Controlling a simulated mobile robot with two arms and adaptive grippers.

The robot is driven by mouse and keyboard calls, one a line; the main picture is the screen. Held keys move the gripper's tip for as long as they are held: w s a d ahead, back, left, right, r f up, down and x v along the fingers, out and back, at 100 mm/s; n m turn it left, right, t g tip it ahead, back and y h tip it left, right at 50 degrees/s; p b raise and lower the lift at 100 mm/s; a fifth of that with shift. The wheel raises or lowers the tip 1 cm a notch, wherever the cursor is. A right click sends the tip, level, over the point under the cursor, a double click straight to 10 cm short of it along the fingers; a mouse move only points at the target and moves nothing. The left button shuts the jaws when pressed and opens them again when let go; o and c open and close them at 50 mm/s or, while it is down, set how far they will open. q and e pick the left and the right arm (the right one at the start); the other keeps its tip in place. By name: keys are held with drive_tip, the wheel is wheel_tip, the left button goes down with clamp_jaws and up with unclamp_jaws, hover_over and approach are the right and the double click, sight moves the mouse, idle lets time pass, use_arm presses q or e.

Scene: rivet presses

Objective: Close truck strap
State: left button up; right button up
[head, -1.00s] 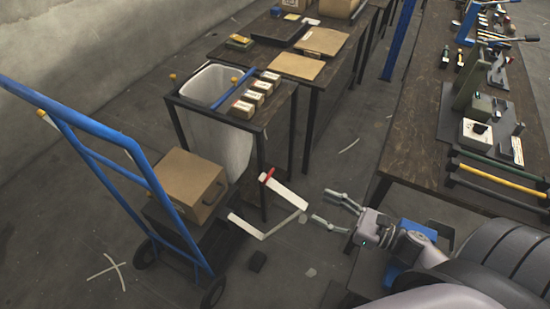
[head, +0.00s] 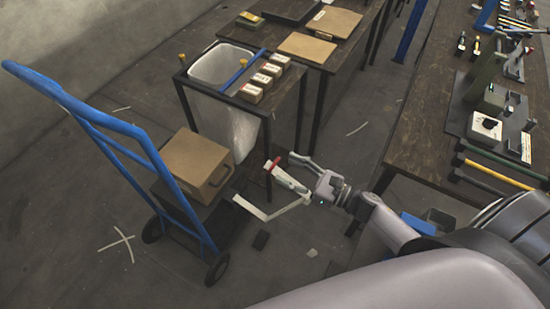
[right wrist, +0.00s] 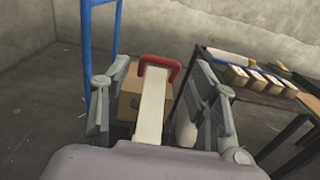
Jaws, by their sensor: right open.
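The blue hand truck (head: 130,133) stands at the left with a brown box (head: 197,163) on it. A white, angular strap (head: 256,210) extends from the truck toward my right gripper and bends back to a red end (head: 272,166). The strap looks open, with its red end apart from the truck. My right gripper (head: 287,177) is open around the red-ended strap section. In the right wrist view, the white strap (right wrist: 151,105) runs between the spread fingers (right wrist: 160,88), with the red end (right wrist: 158,64) beyond. I cannot tell whether a finger touches it. My left gripper is out of view.
A dark table (head: 285,102) with small boxes and a white bin (head: 222,67) stands just behind the strap. A long workbench (head: 425,135) with tools is at the right.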

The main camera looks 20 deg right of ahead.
sight(275, 163)
drive_tip(key=p+x, duration=0.1)
drive_tip(key=x, duration=0.4)
drive_tip(key=shift+c, duration=0.5)
drive_tip(key=shift+a, duration=0.1)
clamp_jaws()
